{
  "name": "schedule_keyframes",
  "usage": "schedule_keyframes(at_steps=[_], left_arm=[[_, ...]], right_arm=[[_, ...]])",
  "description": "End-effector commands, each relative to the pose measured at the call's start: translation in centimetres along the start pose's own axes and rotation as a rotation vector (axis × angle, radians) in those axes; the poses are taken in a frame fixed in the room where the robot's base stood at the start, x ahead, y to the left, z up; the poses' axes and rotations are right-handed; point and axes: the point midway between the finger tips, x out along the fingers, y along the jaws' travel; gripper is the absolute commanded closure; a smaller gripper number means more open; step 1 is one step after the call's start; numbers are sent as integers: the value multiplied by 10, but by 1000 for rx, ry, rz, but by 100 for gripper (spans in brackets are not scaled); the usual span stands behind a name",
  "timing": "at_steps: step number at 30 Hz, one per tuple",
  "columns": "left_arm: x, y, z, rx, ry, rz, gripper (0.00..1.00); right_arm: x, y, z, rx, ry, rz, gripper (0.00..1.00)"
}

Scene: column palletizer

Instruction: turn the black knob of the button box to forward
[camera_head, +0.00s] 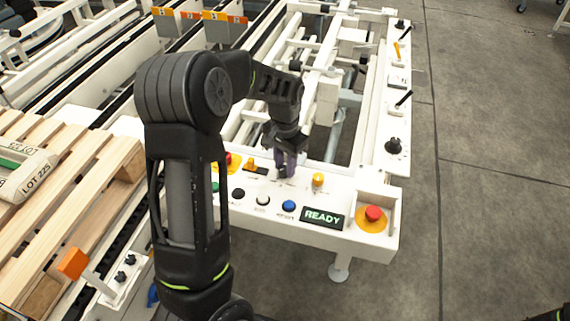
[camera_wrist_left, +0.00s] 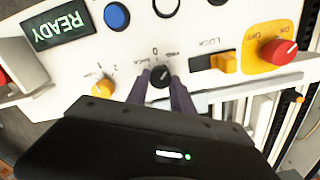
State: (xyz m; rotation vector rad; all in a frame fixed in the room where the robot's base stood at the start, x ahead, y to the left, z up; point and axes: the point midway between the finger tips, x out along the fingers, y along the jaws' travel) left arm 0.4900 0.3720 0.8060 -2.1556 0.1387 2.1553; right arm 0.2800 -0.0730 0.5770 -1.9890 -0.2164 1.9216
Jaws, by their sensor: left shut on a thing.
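The white button box (camera_head: 341,234) is at the front of the machine frame. Its black knob (camera_wrist_left: 160,75) shows in the left wrist view between my two fingertips, with "0" and small lettering around it. My left gripper (camera_head: 287,166) points down onto the panel and is shut on the knob; it also shows in the left wrist view (camera_wrist_left: 161,80). In the head view the fingers hide the knob. The knob's exact pointer direction is hard to read. My right gripper is not in view.
Close by are a yellow selector (camera_head: 318,180), a blue button (camera_head: 289,206), a white button (camera_head: 263,200), a green "READY" display (camera_head: 323,217) and a red emergency button (camera_head: 374,213). A wooden pallet (camera_head: 100,170) with a sack (camera_head: 25,170) stands left.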

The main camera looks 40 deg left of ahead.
Motion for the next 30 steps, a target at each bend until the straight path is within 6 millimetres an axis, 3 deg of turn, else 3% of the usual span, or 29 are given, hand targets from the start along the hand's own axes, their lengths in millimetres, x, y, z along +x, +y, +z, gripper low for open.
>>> schedule_keyframes(at_steps=[5, 6, 13, 23, 30], left_arm=[[0, 0, 0, 2, 1, -1, 100], [0, 0, 0, 2, 1, -1, 69], [0, 0, 0, 1, 0, -1, 50], [-3, 0, 0, 0, 1, -1, 50], [-32, 0, -1, 0, 4, -1, 50]], right_arm=[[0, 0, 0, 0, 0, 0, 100], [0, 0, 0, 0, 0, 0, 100], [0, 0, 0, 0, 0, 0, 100], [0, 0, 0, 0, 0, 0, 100], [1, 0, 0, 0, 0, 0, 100]])
